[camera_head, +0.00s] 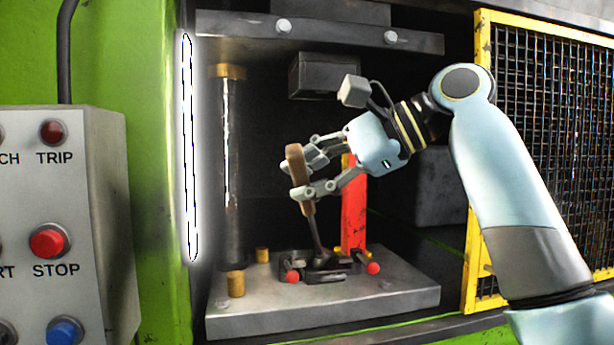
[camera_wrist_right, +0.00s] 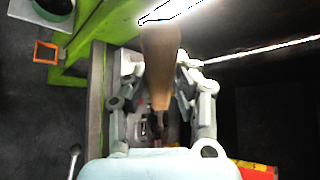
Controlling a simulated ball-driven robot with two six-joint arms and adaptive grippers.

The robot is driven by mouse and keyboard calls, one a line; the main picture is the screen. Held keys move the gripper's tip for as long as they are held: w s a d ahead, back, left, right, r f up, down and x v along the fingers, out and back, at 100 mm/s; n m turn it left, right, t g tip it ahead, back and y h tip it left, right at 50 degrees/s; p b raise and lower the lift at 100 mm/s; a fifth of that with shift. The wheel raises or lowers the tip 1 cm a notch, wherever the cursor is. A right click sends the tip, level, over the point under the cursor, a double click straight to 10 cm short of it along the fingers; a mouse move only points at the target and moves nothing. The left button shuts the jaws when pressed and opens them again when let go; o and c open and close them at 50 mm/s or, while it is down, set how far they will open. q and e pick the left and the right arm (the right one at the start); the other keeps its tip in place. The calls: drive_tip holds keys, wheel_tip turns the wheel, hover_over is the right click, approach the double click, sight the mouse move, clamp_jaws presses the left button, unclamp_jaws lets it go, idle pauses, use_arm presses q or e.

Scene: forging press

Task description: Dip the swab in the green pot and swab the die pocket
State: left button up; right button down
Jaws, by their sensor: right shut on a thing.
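My right gripper (camera_head: 306,172) reaches into the press from the right and is shut on the wooden handle of the swab (camera_head: 296,163). The swab slants downward, and its dark lower end sits at the die (camera_head: 343,276). The die is a dark block in the middle of the grey press bed. I cannot tell whether the tip touches the pocket floor. In the right wrist view the handle (camera_wrist_right: 160,55) stands between the fingers of my right gripper (camera_wrist_right: 160,85). My left gripper is not in view.
A steel column (camera_head: 229,170) stands left, a red upright post (camera_head: 354,215) behind the die. The upper ram block (camera_head: 322,76) hangs above. A yellow-framed mesh guard (camera_head: 545,120) and a control box (camera_head: 60,200) flank the opening.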

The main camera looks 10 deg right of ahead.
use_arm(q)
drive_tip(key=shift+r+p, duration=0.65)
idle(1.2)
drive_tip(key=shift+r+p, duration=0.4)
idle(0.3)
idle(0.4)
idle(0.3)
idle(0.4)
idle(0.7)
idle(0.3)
